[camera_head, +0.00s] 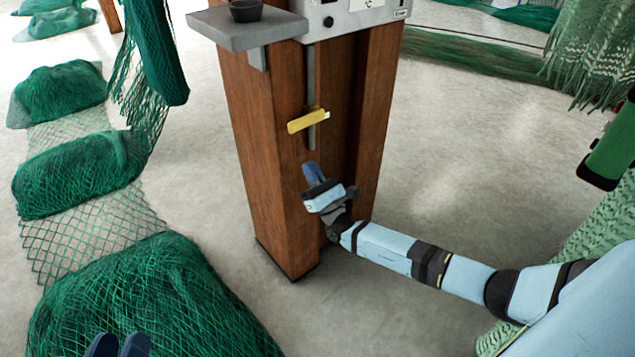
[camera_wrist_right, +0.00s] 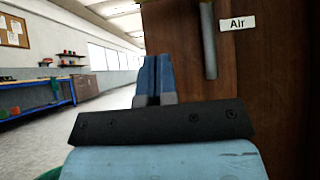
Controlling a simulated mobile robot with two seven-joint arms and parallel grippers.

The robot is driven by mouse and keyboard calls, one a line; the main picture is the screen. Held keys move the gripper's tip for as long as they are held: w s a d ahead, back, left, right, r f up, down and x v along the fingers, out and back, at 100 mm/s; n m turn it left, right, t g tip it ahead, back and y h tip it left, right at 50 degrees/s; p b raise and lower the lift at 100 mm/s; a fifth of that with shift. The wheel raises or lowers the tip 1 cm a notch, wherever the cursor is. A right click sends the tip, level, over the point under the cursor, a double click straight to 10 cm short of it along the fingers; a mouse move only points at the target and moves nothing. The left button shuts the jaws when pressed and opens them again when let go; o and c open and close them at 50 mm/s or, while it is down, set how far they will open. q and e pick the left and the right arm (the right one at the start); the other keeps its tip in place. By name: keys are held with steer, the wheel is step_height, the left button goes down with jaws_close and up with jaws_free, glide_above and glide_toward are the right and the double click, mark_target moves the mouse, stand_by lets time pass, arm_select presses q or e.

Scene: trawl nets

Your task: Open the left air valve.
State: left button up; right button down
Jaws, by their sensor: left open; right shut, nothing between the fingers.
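The air valve shows as a yellow handle (camera_head: 307,121) set crosswise, slightly tilted, over a grey vertical pipe (camera_head: 311,80) on a wooden post. My right gripper (camera_head: 312,168) is shut and empty, pointing up in front of the post, below the handle and apart from it. In the right wrist view its closed blue fingers (camera_wrist_right: 152,72) stand left of a grey pipe (camera_wrist_right: 209,45) and a white "Air" label (camera_wrist_right: 238,23); the yellow handle is out of that view.
The wooden post (camera_head: 262,150) carries a grey shelf (camera_head: 240,30) with a dark cup (camera_head: 245,10) and a control box (camera_head: 360,12). Green net piles (camera_head: 140,300) fill the left floor. A green cylinder (camera_head: 610,140) is at the right edge. Concrete floor right of the post is clear.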

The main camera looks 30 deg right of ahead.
mark_target(305, 120)
arm_select(q)
steer(key=shift+f, duration=0.5)
arm_select(e)
step_height(305, 120, up, 7)
steer(key=w, duration=0.2)
steer(key=shift+w+a, duration=0.2)
steer(key=shift+w, duration=0.2)
